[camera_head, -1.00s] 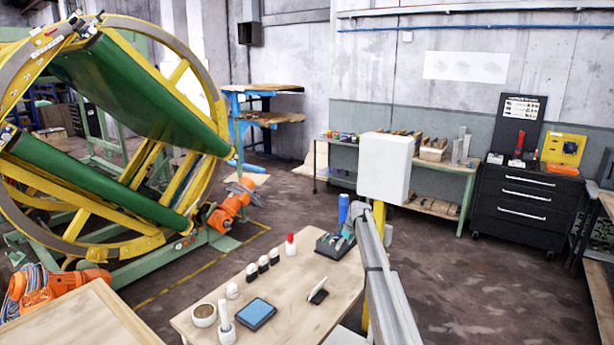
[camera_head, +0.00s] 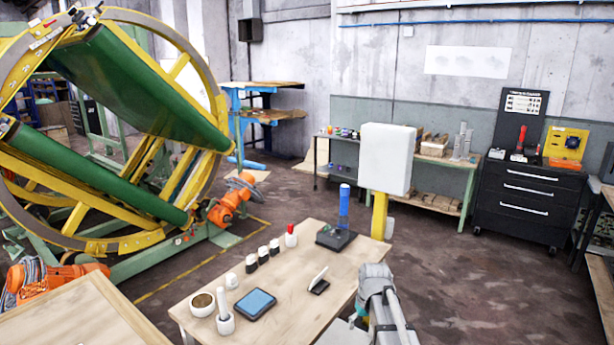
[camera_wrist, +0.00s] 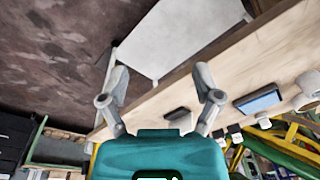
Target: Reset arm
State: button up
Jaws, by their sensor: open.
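My gripper (camera_wrist: 162,84) is open in the wrist view, with its two grey fingers spread apart above its teal body and nothing between them. In the head view my arm enters at the bottom right. A bit of the teal gripper body shows beside the wrist, at the right edge of the wooden table (camera_head: 285,305); the fingers cannot be made out there. The wrist view shows the wooden table top (camera_wrist: 250,60) beyond the fingers.
The table holds a black base (camera_head: 336,239) with a blue cylinder (camera_head: 344,205), a blue-topped tray (camera_head: 255,304), a small stand (camera_head: 319,281), a bowl (camera_head: 203,303) and several small bottles. A white box on a yellow post (camera_head: 387,158) stands behind.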

jog(key=s+f+m+b, duration=0.1)
jog(key=s+f+m, duration=0.1)
jog(key=s, duration=1.4)
jog(key=shift+d+g+h, duration=0.4)
